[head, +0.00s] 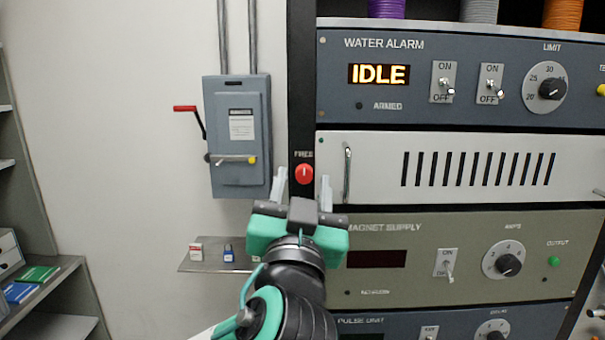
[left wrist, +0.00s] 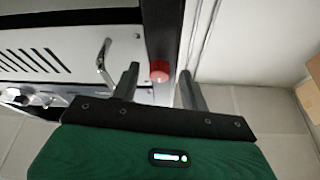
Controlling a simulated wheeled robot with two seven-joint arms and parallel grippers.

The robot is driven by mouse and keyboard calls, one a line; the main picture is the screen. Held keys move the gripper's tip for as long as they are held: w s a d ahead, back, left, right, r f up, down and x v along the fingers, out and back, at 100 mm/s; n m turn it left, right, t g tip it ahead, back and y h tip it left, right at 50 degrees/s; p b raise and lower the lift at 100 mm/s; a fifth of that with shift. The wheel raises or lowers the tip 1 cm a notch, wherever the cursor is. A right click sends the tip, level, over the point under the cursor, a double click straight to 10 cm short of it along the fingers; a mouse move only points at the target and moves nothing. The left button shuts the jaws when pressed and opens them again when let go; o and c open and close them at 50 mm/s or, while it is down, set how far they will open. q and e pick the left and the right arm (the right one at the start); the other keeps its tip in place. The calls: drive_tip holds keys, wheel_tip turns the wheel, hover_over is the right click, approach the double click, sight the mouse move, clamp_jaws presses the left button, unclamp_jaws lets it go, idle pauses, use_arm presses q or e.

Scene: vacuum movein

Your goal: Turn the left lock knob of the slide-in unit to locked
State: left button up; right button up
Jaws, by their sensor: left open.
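The left lock knob (head: 304,174) is a small red round knob on the black rack post, under the label FREE, with its white mark upright. It also shows in the left wrist view (left wrist: 159,72), between and beyond the fingertips. The slide-in unit (head: 370,158) is the white vented panel with a metal handle (head: 347,172) at its left end. My left gripper (head: 303,184) is open and empty, its two fingers pointing at the knob, one to each side. In the left wrist view the fingers (left wrist: 160,85) stand apart with no clear contact on the knob. My right gripper is not in view.
The water alarm panel (head: 460,105) is above the unit and the magnet supply panel (head: 400,285) below it. A grey switch box (head: 238,160) with a red lever hangs on the wall at left.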

use_arm(q)
drive_tip(key=shift+w, duration=0.2)
drive_tip(key=shift+c, duration=0.5)
clamp_jaws()
